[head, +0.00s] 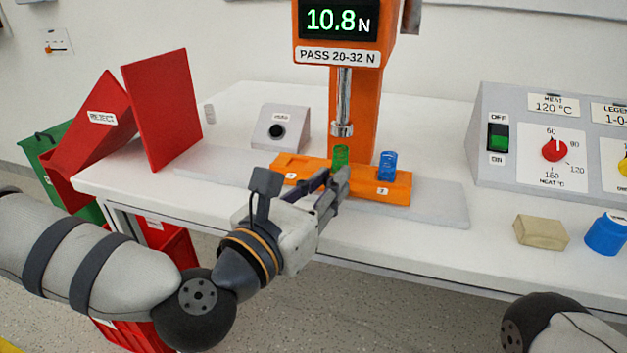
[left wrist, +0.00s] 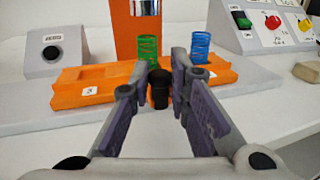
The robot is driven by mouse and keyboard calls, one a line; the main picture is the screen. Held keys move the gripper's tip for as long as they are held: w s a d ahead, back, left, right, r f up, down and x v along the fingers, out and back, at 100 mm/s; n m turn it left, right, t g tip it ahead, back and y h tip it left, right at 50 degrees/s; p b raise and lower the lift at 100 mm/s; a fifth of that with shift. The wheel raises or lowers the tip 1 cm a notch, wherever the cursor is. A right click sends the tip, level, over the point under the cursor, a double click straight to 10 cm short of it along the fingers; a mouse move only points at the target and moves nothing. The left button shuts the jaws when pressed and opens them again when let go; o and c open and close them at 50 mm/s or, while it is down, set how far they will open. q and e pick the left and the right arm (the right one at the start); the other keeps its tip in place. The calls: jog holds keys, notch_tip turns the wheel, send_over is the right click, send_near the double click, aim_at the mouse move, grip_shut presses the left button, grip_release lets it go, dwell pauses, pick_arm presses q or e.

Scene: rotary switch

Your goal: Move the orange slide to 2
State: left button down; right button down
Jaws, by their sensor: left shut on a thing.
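The orange slide (head: 397,191) lies on a pale base plate under the orange test stand. It carries a green spring (head: 341,155), roughly below the stand's metal plunger (head: 343,105), and a blue spring (head: 388,165) to its right. Small white number labels are on its front, too small to read surely. My left gripper (head: 340,180) is at the slide's front edge. In the left wrist view its fingers (left wrist: 160,78) are shut on a black knob (left wrist: 160,95) at the slide's front. The head view hides the knob behind the fingers. My right gripper is not in view.
The stand's display (head: 338,20) reads 10.8 N, above a sign "PASS 20-32 N". A grey button box (head: 279,127) stands left of the slide, and a control panel (head: 540,135) to the right. A beige block (head: 541,233) and a blue object (head: 606,236) lie near the front right edge.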

pick_arm(q)
jog(key=c, duration=1.5)
grip_release()
jog(key=shift+a, duration=0.1)
jog(key=v, duration=0.7)
jog(key=shift+s+a, duration=0.1)
jog(key=shift+s, duration=0.1)
